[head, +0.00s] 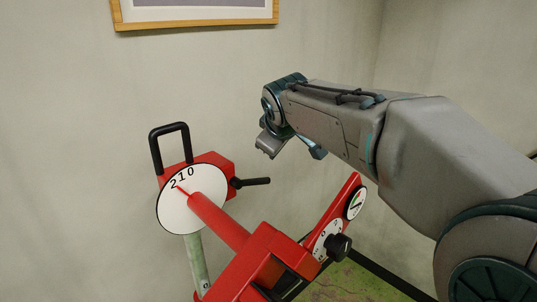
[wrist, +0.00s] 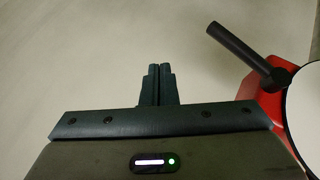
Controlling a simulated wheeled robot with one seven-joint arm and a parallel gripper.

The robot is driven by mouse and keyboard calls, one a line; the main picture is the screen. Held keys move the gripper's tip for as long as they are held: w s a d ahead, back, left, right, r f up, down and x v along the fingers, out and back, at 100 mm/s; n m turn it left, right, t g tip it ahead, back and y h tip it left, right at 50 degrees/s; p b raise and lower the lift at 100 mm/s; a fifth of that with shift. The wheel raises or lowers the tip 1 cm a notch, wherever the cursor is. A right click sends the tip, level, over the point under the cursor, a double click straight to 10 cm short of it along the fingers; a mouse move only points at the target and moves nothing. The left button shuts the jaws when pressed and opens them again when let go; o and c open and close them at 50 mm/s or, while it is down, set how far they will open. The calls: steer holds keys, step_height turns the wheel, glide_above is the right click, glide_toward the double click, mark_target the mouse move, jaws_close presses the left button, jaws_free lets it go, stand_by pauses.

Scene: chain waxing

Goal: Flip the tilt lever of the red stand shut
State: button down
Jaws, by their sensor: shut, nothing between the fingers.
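The red stand (head: 243,254) shows in the lower middle of the head view, with a white 2-1-0 dial (head: 174,207) at its left end. A short black lever (head: 254,182), which looks like the tilt lever, sticks out to the right from the red body behind the dial. In the wrist view the lever (wrist: 240,48) points up and left from its round pivot, at the right of the picture. My gripper (wrist: 159,70) is shut and empty, left of the lever and apart from it. In the head view the fingertips are hard to make out.
A black loop handle (head: 170,141) rises from the top of the stand. A red arm at the right carries small dials and a black knob (head: 339,246). The pale wall (head: 60,150) is behind, with a framed picture (head: 195,14) above.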

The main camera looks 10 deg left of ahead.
steer(key=s+d+r, duration=0.1)
steer(key=d+r, duration=0.3)
steer(key=r, duration=0.1)
steer(key=shift+s+r+b, duration=0.15)
steer(key=shift+r+b, duration=0.05)
steer(key=shift+b, duration=0.1)
